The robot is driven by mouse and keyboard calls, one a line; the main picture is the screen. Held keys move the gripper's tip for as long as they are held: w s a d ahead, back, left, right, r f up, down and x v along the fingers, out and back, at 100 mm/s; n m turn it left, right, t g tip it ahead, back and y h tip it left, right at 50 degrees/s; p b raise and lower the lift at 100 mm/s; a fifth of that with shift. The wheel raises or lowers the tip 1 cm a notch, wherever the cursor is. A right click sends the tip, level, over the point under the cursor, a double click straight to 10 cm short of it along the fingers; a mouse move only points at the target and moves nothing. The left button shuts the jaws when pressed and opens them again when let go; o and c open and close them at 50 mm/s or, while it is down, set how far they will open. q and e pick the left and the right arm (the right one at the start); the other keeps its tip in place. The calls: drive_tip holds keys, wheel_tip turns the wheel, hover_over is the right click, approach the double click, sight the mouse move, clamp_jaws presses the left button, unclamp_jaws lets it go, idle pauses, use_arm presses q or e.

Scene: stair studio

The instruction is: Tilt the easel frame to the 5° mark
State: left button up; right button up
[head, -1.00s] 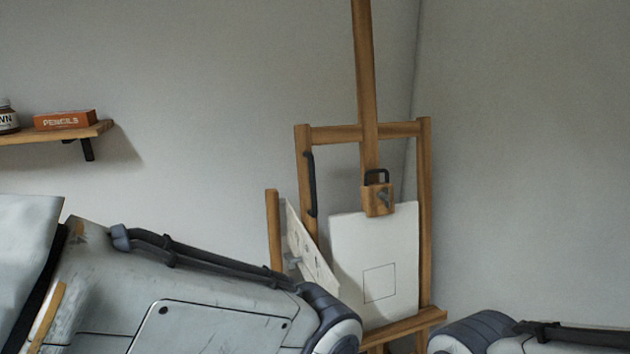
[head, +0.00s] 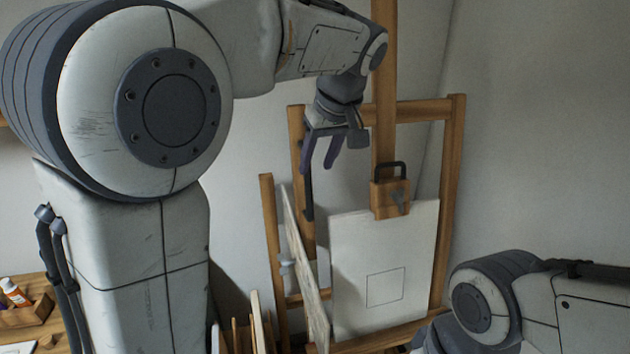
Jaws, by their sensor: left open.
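The wooden easel frame (head: 453,180) stands in the corner, holding a white canvas (head: 400,240) with a square outline. A dark handle (head: 308,195) runs down its left upright. My left gripper (head: 319,165) hangs open, fingers downward, at the handle's upper part and hides some of it. I cannot tell whether a finger touches the handle. Left of the frame, the angle board (head: 306,270) is almost edge-on, so its marks are not readable. A small grey knob (head: 286,266) sits beside it. My right gripper is out of view; only part of that arm shows at lower right.
A wooden block with a dark loop (head: 390,198) clamps the canvas top to the central mast (head: 384,130). Several boards (head: 257,320) stand low left of the easel. A wooden surface with a small bottle (head: 14,292) is at lower left. Walls close in behind.

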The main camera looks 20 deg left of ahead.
sight(309, 185)
use_arm(q)
drive_tip(key=p+x, duration=0.2)
drive_tip(key=x, duration=0.7)
clamp_jaws()
idle(1.2)
